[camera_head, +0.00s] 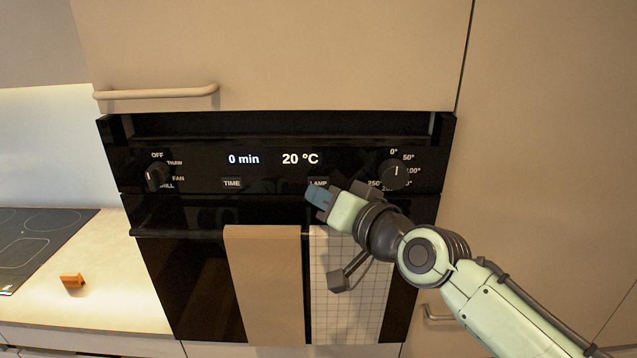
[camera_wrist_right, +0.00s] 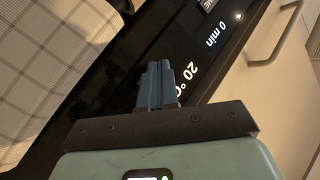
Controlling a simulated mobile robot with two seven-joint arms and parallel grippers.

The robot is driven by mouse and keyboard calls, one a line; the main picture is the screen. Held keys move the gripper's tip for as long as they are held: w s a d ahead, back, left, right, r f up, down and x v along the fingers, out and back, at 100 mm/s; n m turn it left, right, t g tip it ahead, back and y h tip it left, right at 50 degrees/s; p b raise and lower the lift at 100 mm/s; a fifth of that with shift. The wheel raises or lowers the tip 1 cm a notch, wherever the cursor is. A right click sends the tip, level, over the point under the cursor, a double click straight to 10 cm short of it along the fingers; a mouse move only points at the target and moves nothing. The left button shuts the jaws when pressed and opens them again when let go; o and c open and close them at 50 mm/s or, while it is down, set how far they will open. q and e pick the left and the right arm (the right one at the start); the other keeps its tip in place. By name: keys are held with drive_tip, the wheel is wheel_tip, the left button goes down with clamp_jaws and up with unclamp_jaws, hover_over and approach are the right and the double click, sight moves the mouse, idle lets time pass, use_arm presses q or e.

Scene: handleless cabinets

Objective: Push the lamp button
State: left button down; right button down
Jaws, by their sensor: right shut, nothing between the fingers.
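The lamp button (camera_head: 318,183) is a small label-like rectangle marked LAMP on the black oven panel, below the 20 °C reading. My right gripper (camera_head: 318,197) is shut and empty, its blue fingertips just below and over the lower edge of the lamp button. Whether the tips touch the panel I cannot tell. In the right wrist view the shut fingers (camera_wrist_right: 158,84) point at the black panel and hide the lamp button. My left gripper is not in view.
The oven panel has a left knob (camera_head: 158,176), a TIME button (camera_head: 231,183) and a right knob (camera_head: 394,174). A tan towel (camera_head: 262,285) and a checked towel (camera_head: 345,300) hang below. An orange block (camera_head: 72,281) lies on the left counter by the cooktop (camera_head: 35,240).

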drive_tip(key=shift+w, duration=0.4)
drive_tip(key=shift+w, duration=0.4)
idle(0.6)
drive_tip(key=shift+s, duration=0.8)
drive_tip(key=shift+s, duration=2.5)
